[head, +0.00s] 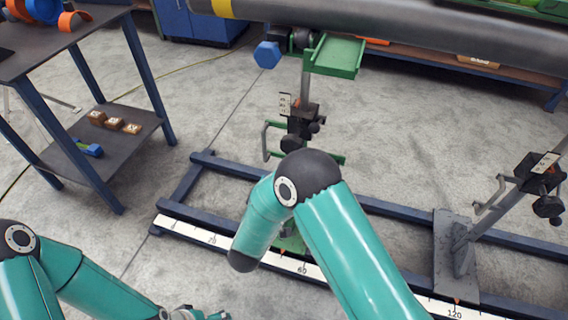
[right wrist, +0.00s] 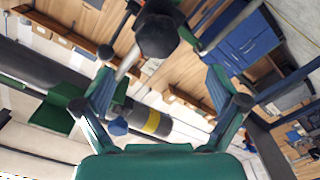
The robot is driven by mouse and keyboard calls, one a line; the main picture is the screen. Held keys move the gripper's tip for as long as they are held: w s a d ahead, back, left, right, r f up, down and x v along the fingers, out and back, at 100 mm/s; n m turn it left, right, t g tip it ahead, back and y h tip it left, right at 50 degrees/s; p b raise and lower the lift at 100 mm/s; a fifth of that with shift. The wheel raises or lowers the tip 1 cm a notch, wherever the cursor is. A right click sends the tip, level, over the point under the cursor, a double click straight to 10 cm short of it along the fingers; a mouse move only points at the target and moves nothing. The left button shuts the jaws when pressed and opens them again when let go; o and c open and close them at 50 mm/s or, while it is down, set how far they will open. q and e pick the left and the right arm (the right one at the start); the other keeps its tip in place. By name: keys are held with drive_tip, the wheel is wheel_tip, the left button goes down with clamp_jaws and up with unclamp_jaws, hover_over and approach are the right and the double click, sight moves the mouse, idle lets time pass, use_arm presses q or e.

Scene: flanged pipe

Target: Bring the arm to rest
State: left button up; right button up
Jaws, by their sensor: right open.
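In the right wrist view my right gripper (right wrist: 160,82) is open, its two teal fingers spread wide with nothing between them. The right arm fills the middle of the head view, its dark-capped joint in front of the pipe stand; its gripper does not show there. My left gripper (head: 195,314) is at the bottom edge of the head view, mostly cut off, so its jaws cannot be read. The grey pipe (head: 400,30) with a yellow band runs across the top, and it also shows in the right wrist view (right wrist: 45,68).
A green bracket (head: 335,56) and a blue hex piece (head: 267,54) sit below the pipe. A blue rail frame (head: 385,207) with a scale and stands lies on the floor. A dark workbench (head: 50,40) stands left, with small boxes on its lower shelf. Floor between bench and frame is clear.

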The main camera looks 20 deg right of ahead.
drive_tip(key=shift+s+a, duration=0.3)
drive_tip(key=shift+s, duration=0.15)
